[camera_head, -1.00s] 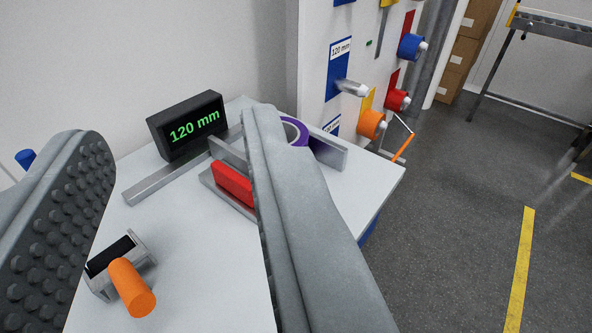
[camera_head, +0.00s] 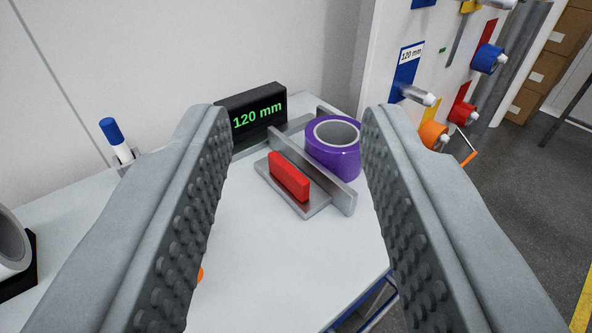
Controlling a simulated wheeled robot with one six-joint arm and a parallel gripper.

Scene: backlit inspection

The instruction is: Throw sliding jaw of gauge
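The gauge stands on the white table, with a black display (camera_head: 252,115) reading "120 mm" in green at its back. Its sliding jaw (camera_head: 328,183) is a grey upright plate on a flat base with a red grip block (camera_head: 289,177) in front. A purple ring (camera_head: 334,147) with a pale inside sits just behind the jaw, on the gauge; whether they touch is unclear. My gripper (camera_head: 288,125) is open and empty, its two studded fingers wide apart on either side of the view, with the red block between them in the picture.
The white table (camera_head: 270,260) is clear in front of the gauge. A blue-capped marker (camera_head: 115,140) stands at the back left, a grey roll on a black stand (camera_head: 14,255) at the far left. A white panel with coloured rolls on pegs (camera_head: 487,60) rises at the right.

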